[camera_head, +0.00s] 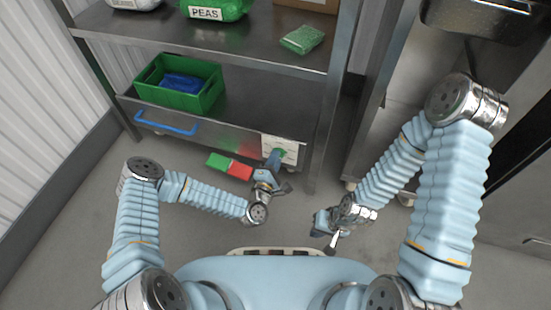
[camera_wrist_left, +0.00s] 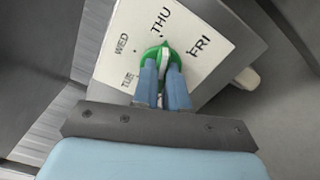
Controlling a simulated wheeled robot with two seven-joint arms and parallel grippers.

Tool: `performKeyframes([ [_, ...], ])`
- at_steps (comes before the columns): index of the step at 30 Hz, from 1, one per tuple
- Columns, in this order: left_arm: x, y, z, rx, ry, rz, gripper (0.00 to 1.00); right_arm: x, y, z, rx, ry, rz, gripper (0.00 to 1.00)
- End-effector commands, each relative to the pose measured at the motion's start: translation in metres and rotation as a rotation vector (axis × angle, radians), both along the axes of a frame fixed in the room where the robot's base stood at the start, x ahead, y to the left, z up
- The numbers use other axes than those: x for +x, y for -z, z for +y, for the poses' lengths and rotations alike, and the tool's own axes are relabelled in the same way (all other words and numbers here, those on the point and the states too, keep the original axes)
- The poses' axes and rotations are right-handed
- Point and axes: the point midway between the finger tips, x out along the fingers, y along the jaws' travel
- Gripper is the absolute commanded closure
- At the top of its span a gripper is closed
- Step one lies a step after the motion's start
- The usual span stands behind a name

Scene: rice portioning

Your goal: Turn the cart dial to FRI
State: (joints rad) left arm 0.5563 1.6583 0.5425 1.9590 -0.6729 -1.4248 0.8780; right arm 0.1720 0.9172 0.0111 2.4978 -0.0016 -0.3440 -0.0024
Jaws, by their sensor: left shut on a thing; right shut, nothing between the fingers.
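The green dial (camera_wrist_left: 151,52) with a white stripe sits on a white card (camera_wrist_left: 190,22) marked TUE, WED, THU and FRI. In the left wrist view, the stripe points roughly at THU, with FRI to its right. My left gripper (camera_wrist_left: 163,65) is shut on the dial, its blue fingers hiding part of it. In the head view, the card (camera_head: 270,142) is on the cart's lower right front, and my left gripper (camera_head: 275,160) reaches it from below. My right gripper (camera_head: 325,222) is shut and empty, to the right and apart from the cart.
The metal cart (camera_head: 215,137) has a blue handle (camera_head: 165,124) and carries a green bin (camera_head: 150,92) with something blue inside. A red and green block (camera_head: 230,166) shows below the cart's front edge. Bags, including PEAS (camera_head: 207,10), lie on the upper shelf.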

Motion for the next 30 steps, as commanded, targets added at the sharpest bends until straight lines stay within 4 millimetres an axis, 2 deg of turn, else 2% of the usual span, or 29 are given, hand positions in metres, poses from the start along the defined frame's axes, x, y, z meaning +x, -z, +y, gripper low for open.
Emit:
performKeyframes([
  [18,-0.0006,-0.0016,0.0002,0.536,0.002,-0.172,1.0,0.0002,-0.0054,-0.0007,-0.001,0.001,-0.002,1.0],
  [30,-0.0009,-0.002,0.0,0.782,0.002,-0.251,1.0,0.0004,-0.0078,-0.0009,-0.002,0.002,-0.001,1.0],
])
